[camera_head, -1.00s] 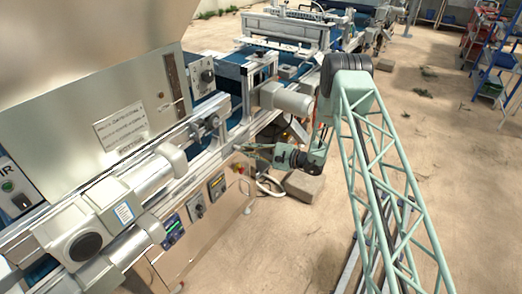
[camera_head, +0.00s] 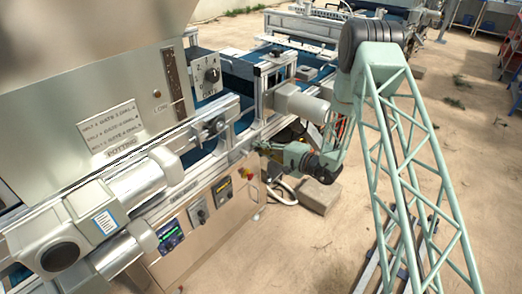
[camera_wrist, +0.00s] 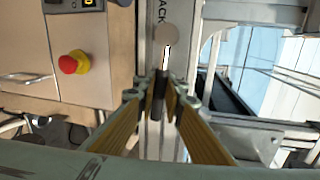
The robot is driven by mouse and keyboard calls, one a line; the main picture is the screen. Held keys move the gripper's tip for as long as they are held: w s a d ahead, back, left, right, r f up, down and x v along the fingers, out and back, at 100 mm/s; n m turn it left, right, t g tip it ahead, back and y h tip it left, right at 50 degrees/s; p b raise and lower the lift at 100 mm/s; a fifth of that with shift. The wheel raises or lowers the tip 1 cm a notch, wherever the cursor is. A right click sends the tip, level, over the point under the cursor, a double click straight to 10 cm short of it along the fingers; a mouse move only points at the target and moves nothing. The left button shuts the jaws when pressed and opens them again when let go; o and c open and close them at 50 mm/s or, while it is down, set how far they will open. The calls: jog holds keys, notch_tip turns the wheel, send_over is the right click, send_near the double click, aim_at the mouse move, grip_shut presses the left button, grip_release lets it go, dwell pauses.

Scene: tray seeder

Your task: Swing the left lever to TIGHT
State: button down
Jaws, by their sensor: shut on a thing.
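The lever (camera_wrist: 166,57) shows in the wrist view as a thin pale bar below a round grey hub, with a dark grip at its lower end. My gripper (camera_wrist: 160,90) is shut on the dark grip, one yellow-sided finger on each side. Letters ending in "ACK" (camera_wrist: 162,12) stand on the pale rail just above the hub, partly cut off. No TIGHT mark is readable. In the head view my gripper (camera_head: 261,146) is at the machine's front rail, and the lever is too small to make out there.
A red stop button (camera_wrist: 70,64) on a yellow base sits left of the lever on the metal panel. The head view shows the control panel (camera_head: 171,236), a grey motor (camera_head: 302,103) beside my arm and a block (camera_head: 318,196) on the floor. Open floor lies to the right.

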jog(key=shift+r+n, duration=0.3)
jog(key=shift+n, duration=0.1)
dwell(0.3)
jog(key=c, duration=2.7)
grip_release()
jog(key=shift+v, duration=6.05)
jog(key=shift+a+r, duration=0.1)
